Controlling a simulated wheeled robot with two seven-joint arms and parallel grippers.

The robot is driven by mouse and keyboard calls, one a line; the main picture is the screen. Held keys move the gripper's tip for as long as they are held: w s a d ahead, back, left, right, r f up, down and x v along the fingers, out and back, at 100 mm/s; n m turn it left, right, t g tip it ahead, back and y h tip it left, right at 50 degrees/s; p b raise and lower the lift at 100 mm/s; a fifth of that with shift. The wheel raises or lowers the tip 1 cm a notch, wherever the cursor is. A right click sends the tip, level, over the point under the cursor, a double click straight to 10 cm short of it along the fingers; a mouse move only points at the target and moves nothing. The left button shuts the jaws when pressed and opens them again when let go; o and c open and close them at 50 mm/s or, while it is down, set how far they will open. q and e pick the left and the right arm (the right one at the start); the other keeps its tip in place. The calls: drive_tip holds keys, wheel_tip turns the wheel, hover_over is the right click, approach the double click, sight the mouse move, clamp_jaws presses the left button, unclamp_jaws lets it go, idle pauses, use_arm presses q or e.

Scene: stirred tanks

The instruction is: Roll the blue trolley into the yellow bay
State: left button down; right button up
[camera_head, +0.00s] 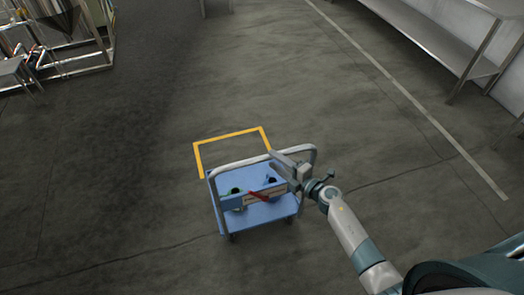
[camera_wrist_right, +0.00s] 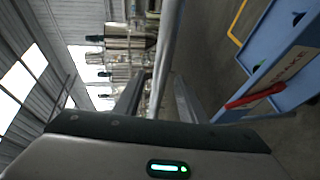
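The blue trolley (camera_head: 232,222) stands on the floor in the middle of the head view, with a grey tubular handle (camera_head: 235,162) arching over it. The yellow bay (camera_head: 230,134) is a three-sided floor outline just beyond the trolley, its near side open. The trolley's far edge is close to the ends of its lines. My right gripper (camera_head: 291,166) is at the right part of the handle. In the right wrist view the handle bar (camera_wrist_right: 168,50) runs between my open fingers (camera_wrist_right: 156,98), with gaps showing on both sides. My left gripper is out of view.
A blue panel with a red item (camera_head: 258,196) sits on the trolley. A steel bench (camera_head: 430,35) stands at the upper right and steel tank equipment (camera_head: 70,50) at the upper left. The floor around the bay looks clear.

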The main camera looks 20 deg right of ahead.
drive_tip(key=x, duration=0.7)
drive_tip(key=shift+w+a+f, duration=0.15)
drive_tip(key=shift+w+a, duration=0.05)
drive_tip(key=shift+w, duration=0.1)
clamp_jaws()
